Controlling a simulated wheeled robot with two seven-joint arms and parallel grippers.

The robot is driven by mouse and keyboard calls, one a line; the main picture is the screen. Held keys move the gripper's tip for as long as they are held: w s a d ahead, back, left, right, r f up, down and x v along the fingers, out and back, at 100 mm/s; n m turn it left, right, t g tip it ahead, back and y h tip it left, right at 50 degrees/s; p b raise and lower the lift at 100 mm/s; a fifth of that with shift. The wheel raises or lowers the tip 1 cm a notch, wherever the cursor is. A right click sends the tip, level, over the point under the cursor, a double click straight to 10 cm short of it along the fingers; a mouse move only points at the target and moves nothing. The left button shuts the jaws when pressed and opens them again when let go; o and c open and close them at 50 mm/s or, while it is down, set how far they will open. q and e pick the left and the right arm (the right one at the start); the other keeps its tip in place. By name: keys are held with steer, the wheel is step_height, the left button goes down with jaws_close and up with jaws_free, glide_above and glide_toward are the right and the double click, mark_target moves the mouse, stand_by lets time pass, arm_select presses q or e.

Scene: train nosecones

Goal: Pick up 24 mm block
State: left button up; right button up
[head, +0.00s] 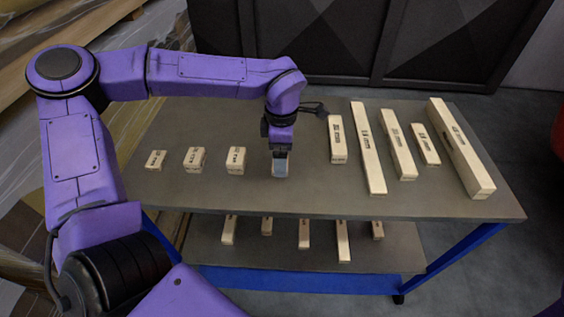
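Several pale wooden blocks with dark printed labels stand in a row on the grey table top. Three small blocks are on the left: one at far left (155,160), one beside it (195,159) and one nearest my gripper (235,160). The labels are too small to read, so I cannot tell which block is the 24 mm one. My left gripper (280,167) points down at the table just right of the third small block. Its fingers show as a grey-blue patch, and whether a block is between them is hidden. My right gripper is not in view.
Longer blocks stand to the right, including a medium one (336,140), a long one (368,150) and a large one (462,150). More blocks (304,234) lie on the lower shelf (270,257). The table's front strip (330,205) is clear.

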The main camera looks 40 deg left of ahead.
arm_select(q)
steer(key=shift+f, duration=0.8)
steer(key=shift+s+a+f, duration=0.1)
steer(key=shift+s+f, duration=0.05)
steer(key=shift+f, duration=0.25)
steer(key=c, duration=1.1)
